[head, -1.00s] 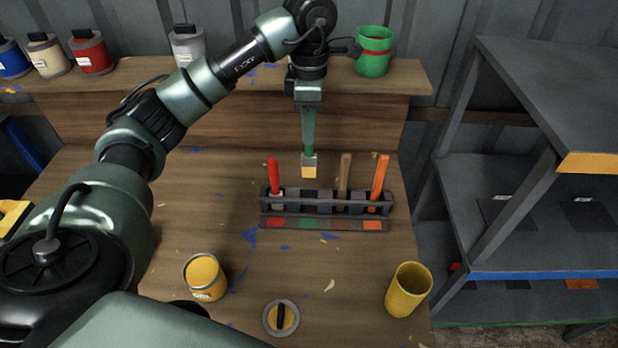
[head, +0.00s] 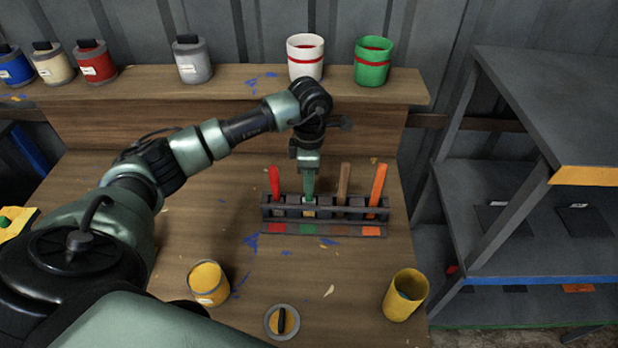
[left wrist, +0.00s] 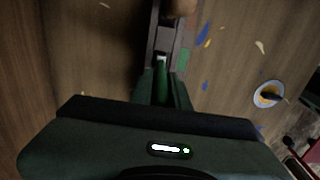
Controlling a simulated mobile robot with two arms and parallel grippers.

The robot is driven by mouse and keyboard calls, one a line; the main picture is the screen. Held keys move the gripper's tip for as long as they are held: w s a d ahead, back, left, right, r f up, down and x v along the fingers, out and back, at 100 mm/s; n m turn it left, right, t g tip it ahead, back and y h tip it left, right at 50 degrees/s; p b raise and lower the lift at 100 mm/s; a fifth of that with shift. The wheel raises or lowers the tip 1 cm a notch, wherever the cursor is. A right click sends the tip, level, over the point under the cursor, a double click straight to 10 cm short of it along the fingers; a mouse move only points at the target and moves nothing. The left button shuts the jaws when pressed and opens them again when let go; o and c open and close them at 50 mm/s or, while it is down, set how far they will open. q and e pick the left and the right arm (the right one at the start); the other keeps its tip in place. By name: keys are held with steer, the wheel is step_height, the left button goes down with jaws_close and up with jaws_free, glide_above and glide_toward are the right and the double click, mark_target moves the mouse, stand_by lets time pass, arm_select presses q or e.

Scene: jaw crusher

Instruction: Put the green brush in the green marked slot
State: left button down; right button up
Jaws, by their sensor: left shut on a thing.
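My left gripper (head: 309,168) points down over the dark brush rack (head: 350,210) and is shut on the green brush (head: 309,184). The brush is upright, with its lower end in the rack's second slot from the left, above the green mark (head: 308,229). The rack's front bar hides part of its lower end, so I cannot tell how deep it sits. In the left wrist view the green handle (left wrist: 162,88) is between the fingers, above the rack (left wrist: 165,40). My right gripper is not in view.
A red brush (head: 274,181) stands left of it; a brown brush (head: 343,180) and an orange brush (head: 377,186) stand to the right. A yellow paint can (head: 208,284), a lid (head: 282,321) and a yellow cup (head: 405,295) are in front. Cups and cans line the back shelf.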

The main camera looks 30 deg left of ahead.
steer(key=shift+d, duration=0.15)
arm_select(q)
steer(key=shift+f, duration=0.15)
steer(key=c, duration=1.3)
jaws_free()
steer(key=shift+c, duration=0.2)
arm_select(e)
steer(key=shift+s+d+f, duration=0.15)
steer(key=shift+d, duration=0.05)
